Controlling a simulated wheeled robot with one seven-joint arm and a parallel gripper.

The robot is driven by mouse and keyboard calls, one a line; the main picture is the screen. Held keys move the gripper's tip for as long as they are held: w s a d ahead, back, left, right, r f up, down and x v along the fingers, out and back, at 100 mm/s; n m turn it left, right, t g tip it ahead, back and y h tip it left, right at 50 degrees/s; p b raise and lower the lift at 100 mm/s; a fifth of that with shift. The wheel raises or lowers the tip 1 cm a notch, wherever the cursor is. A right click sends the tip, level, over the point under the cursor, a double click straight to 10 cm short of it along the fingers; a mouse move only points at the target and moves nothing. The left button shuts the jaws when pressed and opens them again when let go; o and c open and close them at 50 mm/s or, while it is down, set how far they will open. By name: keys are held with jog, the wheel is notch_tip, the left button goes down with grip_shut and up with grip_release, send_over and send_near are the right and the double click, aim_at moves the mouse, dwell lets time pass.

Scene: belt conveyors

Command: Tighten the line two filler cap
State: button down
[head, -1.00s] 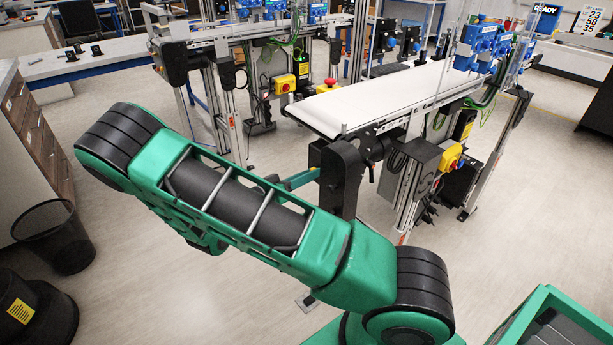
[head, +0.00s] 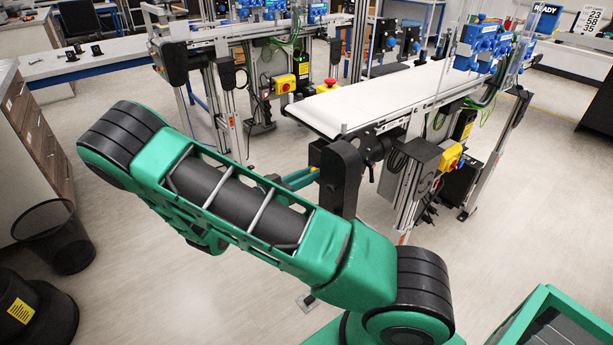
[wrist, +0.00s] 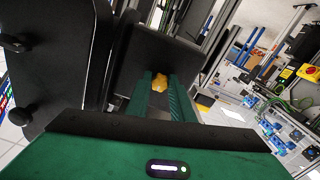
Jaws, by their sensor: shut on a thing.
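A small yellow piece (wrist: 159,82), which looks like the filler cap, shows in the wrist view against a dark upright housing (wrist: 150,55). My gripper (wrist: 161,88) has its two green fingers on either side of this piece and is shut on it. In the head view my green fingers (head: 299,179) reach right to the black drive housing (head: 339,178) under the near end of the white conveyor. The cap is hidden in the head view. I cannot tell how far it is turned or seated.
The white belt conveyor (head: 385,90) runs to the back right above the housing. Yellow switch boxes (head: 450,157) and cables hang below it. A second conveyor (head: 235,32) stands behind. A black bin (head: 55,236) stands at left. The floor between is clear.

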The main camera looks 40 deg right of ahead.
jog(key=c, duration=1.5)
grip_release()
jog(key=shift+w+a+f, duration=0.1)
jog(key=shift+w+f, duration=0.05)
jog(key=shift+f, duration=0.1)
jog(key=shift+c, duration=0.2)
jog(key=shift+r, duration=0.1)
jog(key=a, duration=1)
jog(key=shift+a, duration=0.4)
jog(key=shift+s, duration=0.2)
